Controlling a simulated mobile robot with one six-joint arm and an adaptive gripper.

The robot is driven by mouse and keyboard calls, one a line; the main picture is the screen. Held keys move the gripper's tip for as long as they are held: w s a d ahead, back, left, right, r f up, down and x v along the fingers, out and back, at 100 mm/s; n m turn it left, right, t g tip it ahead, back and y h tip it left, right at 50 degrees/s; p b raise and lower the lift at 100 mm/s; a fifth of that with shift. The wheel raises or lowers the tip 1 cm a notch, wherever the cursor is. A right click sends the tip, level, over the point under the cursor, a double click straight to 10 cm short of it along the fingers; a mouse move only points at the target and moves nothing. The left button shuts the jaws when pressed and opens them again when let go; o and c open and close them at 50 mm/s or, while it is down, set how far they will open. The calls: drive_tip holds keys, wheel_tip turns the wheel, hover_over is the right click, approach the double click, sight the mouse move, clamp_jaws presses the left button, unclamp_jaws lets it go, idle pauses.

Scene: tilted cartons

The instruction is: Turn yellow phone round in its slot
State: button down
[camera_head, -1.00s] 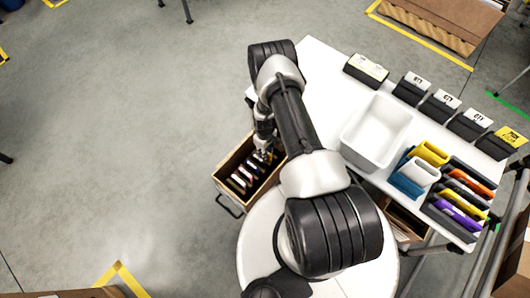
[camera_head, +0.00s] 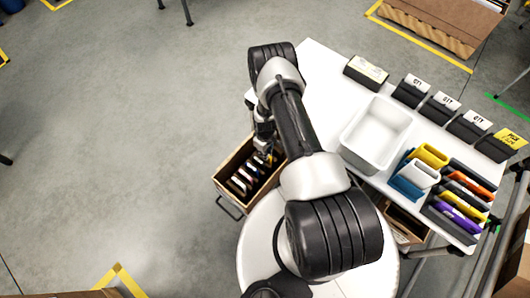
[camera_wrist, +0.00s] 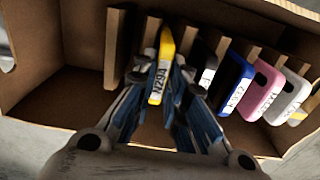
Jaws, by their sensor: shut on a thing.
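The yellow phone (camera_wrist: 163,62) carries a white label reading N294 and stands on edge in the carton (camera_wrist: 35,100). My gripper (camera_wrist: 162,95) is shut on the yellow phone, with one finger on each side of it. In the head view the carton (camera_head: 224,182) sits beside the white table, and my gripper reaches down into its upper part. My arm hides much of the gripper and the yellow phone there.
Right of the yellow phone stand a black phone (camera_wrist: 208,72), a blue phone (camera_wrist: 236,84), a pink phone (camera_wrist: 262,92) and a grey phone (camera_wrist: 289,100), between cardboard dividers. The carton's left end is empty. A white bin (camera_head: 376,128) and several coloured items stand on the table (camera_head: 320,75).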

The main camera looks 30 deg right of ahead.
wheel_tip(320, 180, up, 16)
drive_tip(key=p, duration=1)
idle(0.4)
